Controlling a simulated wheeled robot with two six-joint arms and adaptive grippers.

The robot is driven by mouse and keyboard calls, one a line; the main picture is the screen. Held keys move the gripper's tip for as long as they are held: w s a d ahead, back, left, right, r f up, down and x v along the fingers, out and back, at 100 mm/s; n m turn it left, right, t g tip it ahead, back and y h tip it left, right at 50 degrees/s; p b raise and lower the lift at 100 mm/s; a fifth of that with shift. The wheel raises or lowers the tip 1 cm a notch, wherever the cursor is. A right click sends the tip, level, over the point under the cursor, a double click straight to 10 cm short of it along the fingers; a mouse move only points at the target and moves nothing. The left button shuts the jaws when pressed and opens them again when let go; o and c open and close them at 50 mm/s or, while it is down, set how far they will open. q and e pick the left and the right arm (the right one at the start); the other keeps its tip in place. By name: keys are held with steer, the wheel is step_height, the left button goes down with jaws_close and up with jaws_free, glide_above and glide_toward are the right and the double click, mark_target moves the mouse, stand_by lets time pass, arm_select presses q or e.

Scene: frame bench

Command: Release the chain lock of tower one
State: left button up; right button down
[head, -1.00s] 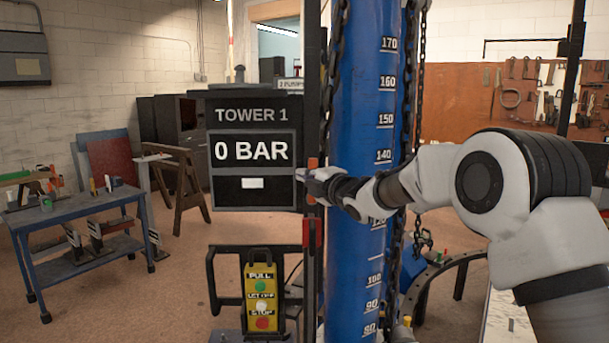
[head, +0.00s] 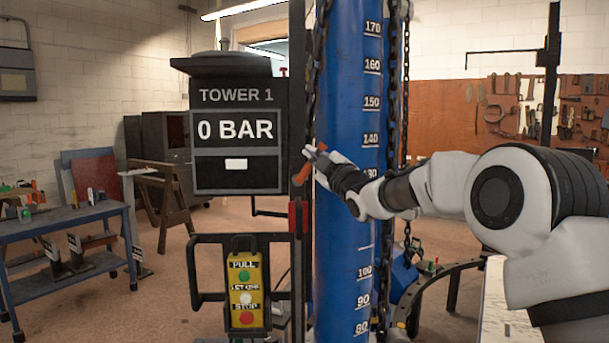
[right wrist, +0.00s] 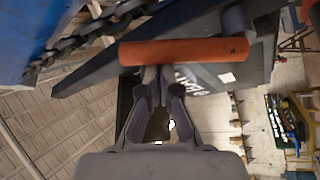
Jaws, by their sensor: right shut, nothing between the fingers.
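Tower one has a blue column (head: 345,60) with height marks and a dark panel (head: 237,180) reading "TOWER 1" and "0 BAR". A dark chain (head: 322,50) hangs along the column's left side. An orange handle (head: 302,174) sits on the dark post left of the column. It lies across the right wrist view as an orange bar (right wrist: 185,52). My right gripper (head: 318,160) is shut and empty, with its tips right at the handle. In the wrist view the fingertips (right wrist: 157,74) meet the bar's lower edge; I cannot tell whether they touch. My left gripper is out of view.
A yellow control box (head: 246,292) with "PULL" and "STOP" buttons hangs below the panel in a dark frame. A second chain (head: 405,110) hangs right of the column. A blue workbench (head: 70,235) stands at the left, with open floor between.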

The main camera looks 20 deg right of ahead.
steer(key=shift+s+d+f+m+t+h+b, duration=0.1)
steer(key=shift+d+f+m+t+h+b, duration=0.35)
steer(key=shift+m+b, duration=0.55)
steer(key=shift+s+d+f+m+t+h+b, duration=0.1)
steer(key=shift+s+d+m+t+h+b, duration=0.15)
steer(key=shift+m+h+b, duration=0.6)
steer(key=shift+d+f+m+t+h+b, duration=0.3)
steer(key=shift+d+m+h+b, duration=0.1)
steer(key=shift+m+b, duration=0.7)
